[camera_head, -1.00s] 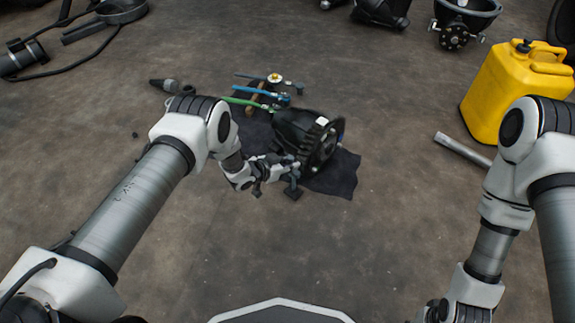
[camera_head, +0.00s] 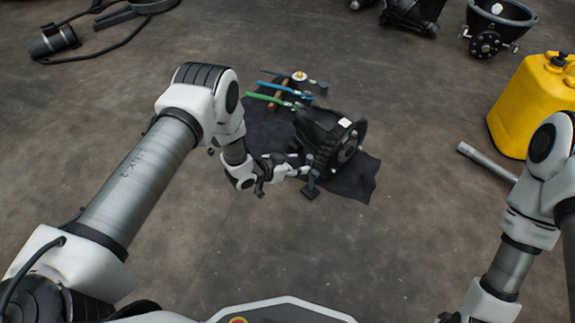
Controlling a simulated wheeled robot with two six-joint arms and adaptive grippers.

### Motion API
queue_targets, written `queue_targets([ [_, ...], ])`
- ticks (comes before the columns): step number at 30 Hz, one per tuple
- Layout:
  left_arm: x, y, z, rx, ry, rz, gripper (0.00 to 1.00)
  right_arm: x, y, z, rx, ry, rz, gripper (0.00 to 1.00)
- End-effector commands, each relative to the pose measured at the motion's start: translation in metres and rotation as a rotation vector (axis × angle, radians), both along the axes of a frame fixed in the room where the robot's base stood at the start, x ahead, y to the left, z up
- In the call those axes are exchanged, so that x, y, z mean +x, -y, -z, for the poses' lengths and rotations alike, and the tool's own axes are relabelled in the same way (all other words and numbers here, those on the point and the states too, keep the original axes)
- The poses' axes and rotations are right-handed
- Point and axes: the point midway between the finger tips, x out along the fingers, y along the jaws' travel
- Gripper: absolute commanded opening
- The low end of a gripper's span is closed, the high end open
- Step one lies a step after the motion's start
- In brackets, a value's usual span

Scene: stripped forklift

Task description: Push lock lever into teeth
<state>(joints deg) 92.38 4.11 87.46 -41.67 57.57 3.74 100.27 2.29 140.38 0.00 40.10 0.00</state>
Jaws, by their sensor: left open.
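A black housing with a toothed ring (camera_head: 346,143) lies on a dark cloth (camera_head: 352,186) on the floor. I cannot pick out the lock lever at this size; it may be hidden by the gripper or the housing. My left gripper (camera_head: 304,178) is open at the near left side of the housing, close to the toothed ring. I cannot tell whether it touches. Of my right gripper (camera_head: 452,318), only a small dark part shows at the bottom edge, so its jaws cannot be judged.
Blue-handled (camera_head: 288,88) and green-handled tools (camera_head: 270,101) lie behind the housing. A yellow canister (camera_head: 530,105) and a metal tube (camera_head: 487,163) are at the right. Dark machine parts (camera_head: 412,14) lie at the back. The floor in front of the cloth is clear.

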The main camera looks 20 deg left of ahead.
Motion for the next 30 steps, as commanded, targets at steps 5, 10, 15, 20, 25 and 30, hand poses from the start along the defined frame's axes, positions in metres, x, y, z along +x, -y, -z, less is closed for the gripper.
queue_targets([
  [5, -0.029, -0.022, -0.020, 0.000, 0.000, -0.001, 0.47, 0.000, 0.000, 0.000, 0.000, 0.000, 0.000, 0.40],
  [10, -0.041, -0.029, -0.028, 0.000, 0.001, 0.000, 0.47, 0.000, 0.000, 0.000, 0.000, 0.000, 0.000, 0.40],
  [15, -0.041, -0.029, -0.028, 0.000, 0.002, 0.002, 0.47, 0.000, 0.000, 0.000, 0.000, 0.000, 0.000, 0.40],
  [20, -0.041, -0.029, -0.028, 0.000, 0.002, 0.002, 0.47, 0.000, 0.000, 0.000, 0.000, 0.000, 0.000, 0.40],
  [25, -0.041, -0.029, -0.030, 0.001, 0.002, 0.002, 0.47, 0.000, 0.000, -0.002, 0.000, 0.000, 0.000, 0.40],
  [30, -0.080, -0.011, -0.048, 0.002, -0.108, -0.014, 0.47, 0.000, 0.000, -0.027, 0.000, 0.000, 0.000, 0.40],
])
